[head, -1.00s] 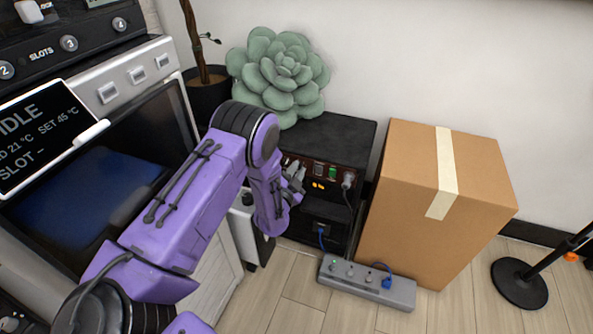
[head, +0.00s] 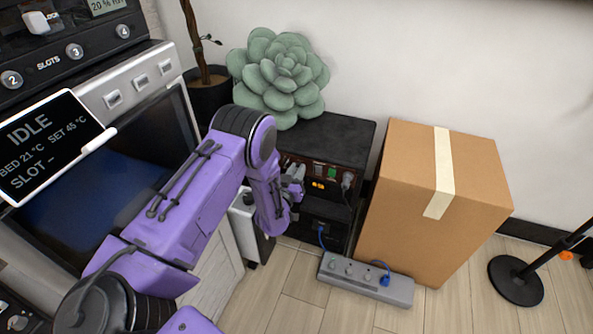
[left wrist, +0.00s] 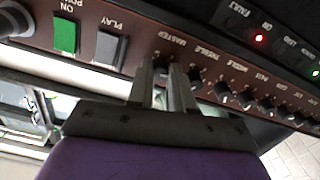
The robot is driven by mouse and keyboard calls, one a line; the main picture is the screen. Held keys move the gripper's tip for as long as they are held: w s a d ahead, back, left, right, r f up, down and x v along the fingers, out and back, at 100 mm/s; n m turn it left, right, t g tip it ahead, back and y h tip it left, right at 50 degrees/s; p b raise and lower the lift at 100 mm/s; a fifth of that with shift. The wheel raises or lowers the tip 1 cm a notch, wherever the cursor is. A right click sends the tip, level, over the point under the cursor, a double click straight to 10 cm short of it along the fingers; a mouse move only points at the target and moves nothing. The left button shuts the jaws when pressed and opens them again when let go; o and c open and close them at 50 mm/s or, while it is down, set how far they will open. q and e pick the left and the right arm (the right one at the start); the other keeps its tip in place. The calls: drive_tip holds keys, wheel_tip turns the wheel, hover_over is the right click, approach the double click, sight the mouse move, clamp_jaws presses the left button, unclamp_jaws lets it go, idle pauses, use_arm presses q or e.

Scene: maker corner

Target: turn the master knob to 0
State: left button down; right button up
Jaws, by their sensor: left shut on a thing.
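The amplifier (head: 340,140) is a black box with a brown control panel, standing on the floor by the wall. In the left wrist view its panel (left wrist: 125,22) appears upside down, with a knob labelled MASTER (left wrist: 161,60) in a row with the TREBLE, MIDDLE and other knobs. My left gripper (left wrist: 162,75) is shut on the master knob, one finger on each side. The fingers and the tilted view hide the knob's pointer and scale, so I cannot read its setting. In the head view the left gripper (head: 297,178) is at the panel, partly behind my purple wrist.
The green rocker switch (left wrist: 65,35) and the PLAY switch (left wrist: 109,48) sit beside the master knob, and the treble knob (left wrist: 196,76) is close on the other side. A cardboard box (head: 420,190), a power strip (head: 365,281) and a plant (head: 280,75) stand nearby.

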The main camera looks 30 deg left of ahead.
use_arm(q)
drive_tip(key=shift+d+f+n+p, duration=0.1)
drive_tip(key=shift+n+p, duration=0.05)
drive_tip(key=shift+n, duration=2.3)
drive_tip(key=shift+f+n+p, duration=0.1)
drive_tip(key=shift+n+p, duration=0.05)
drive_tip(key=shift+n, duration=2.3)
drive_tip(key=shift+s, duration=0.1)
drive_tip(key=c, duration=1)
unclamp_jaws()
drive_tip(key=shift+r, duration=0.15)
drive_tip(key=p+v, duration=0.1)
drive_tip(key=v, duration=0.9)
drive_tip(key=shift+s, duration=0.25)
